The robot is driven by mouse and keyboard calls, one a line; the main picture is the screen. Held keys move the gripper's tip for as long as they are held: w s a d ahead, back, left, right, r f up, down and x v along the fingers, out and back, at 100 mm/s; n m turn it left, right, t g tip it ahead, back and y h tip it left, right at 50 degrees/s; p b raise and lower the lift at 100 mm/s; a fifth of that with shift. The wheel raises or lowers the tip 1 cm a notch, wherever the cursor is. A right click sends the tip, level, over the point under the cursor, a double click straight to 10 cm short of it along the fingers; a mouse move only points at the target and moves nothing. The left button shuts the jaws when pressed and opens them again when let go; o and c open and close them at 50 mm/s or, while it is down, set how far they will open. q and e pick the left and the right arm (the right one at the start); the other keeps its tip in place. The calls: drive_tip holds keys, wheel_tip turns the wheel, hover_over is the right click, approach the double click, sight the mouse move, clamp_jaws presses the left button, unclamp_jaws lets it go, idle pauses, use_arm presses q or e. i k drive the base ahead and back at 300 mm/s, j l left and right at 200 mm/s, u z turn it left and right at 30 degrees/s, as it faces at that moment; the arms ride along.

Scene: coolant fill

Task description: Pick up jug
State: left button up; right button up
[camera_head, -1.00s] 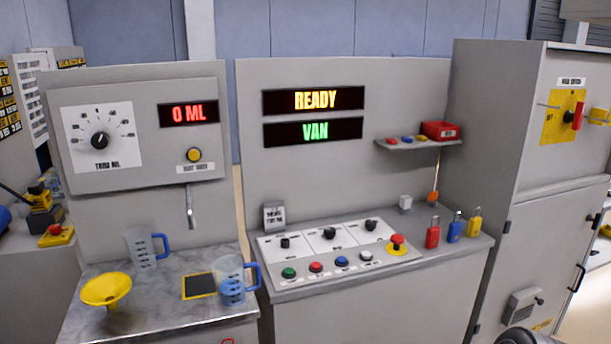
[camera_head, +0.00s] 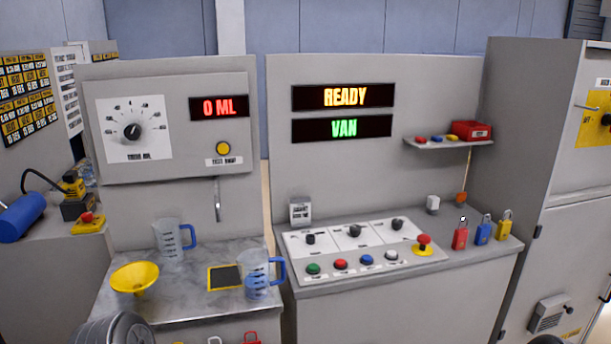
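Two clear measuring jugs with blue handles stand on the left counter. One jug (camera_head: 170,242) is at the back, below the dial panel, and looks empty. The other jug (camera_head: 257,276) is at the front right edge of the counter, beside a black pad with a yellow border (camera_head: 225,278), and has a bluish tint low down. Both handles point right. Neither gripper shows; a dark grey rounded part, likely of my own arm, shows at the bottom left edge.
A yellow funnel (camera_head: 135,277) stands at the counter's left. A spout (camera_head: 217,200) hangs above the counter's back right. The control panel (camera_head: 350,243) with buttons and knobs is to the right, with several padlocks (camera_head: 482,232) beyond it.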

sight(167, 230)
drive_tip(key=i+j, duration=0.2)
drive_tip(key=i, duration=0.15)
drive_tip(key=i+j, duration=0.15)
drive_tip(key=i, duration=0.2)
drive_tip(key=i+j, duration=0.2)
drive_tip(key=i, duration=0.15)
drive_tip(key=u, duration=0.05)
